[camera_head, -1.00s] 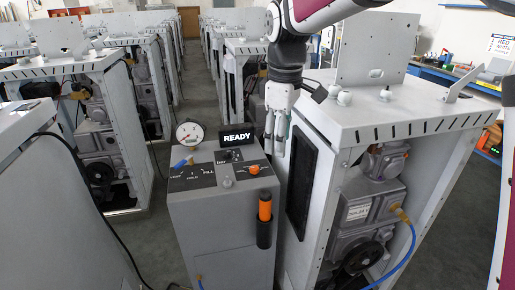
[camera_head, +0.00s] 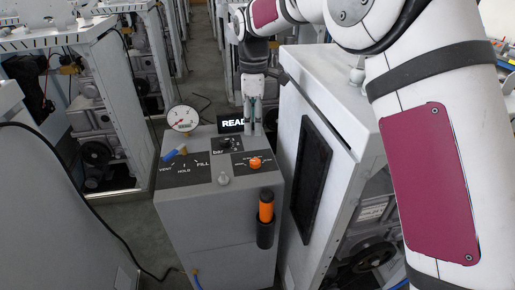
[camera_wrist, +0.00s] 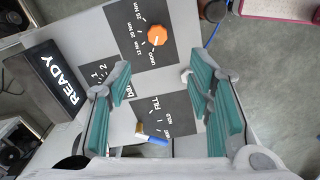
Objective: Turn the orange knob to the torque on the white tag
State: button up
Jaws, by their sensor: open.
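The orange knob (camera_head: 255,162) sits on a dark dial plate at the right of the grey cabinet's (camera_head: 212,230) sloping top. In the wrist view the orange knob (camera_wrist: 157,35) is at upper middle, ringed by white torque marks in Nm, several readable in part. My gripper (camera_head: 250,130) is open and empty, fingers down, behind the knob near the READY sign. In the wrist view my gripper's (camera_wrist: 158,75) green-padded fingers are spread, and the knob appears beyond their tips, untouched. I cannot make out a white tag with a readable torque.
The READY sign (camera_head: 232,123) partly hides behind my gripper. A pressure gauge (camera_head: 183,118), a blue-handled lever (camera_head: 174,152) and an orange-handled tool in a black holder (camera_head: 265,215) are on the cabinet.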

aim_at(255, 161)
jog(key=f, duration=0.9)
jog(key=f+p, duration=0.1)
jog(key=f, duration=0.3)
jog(key=shift+w+f, duration=0.25)
jog(key=shift+f, duration=0.15)
jog(key=shift+c, duration=0.2)
grip_shut()
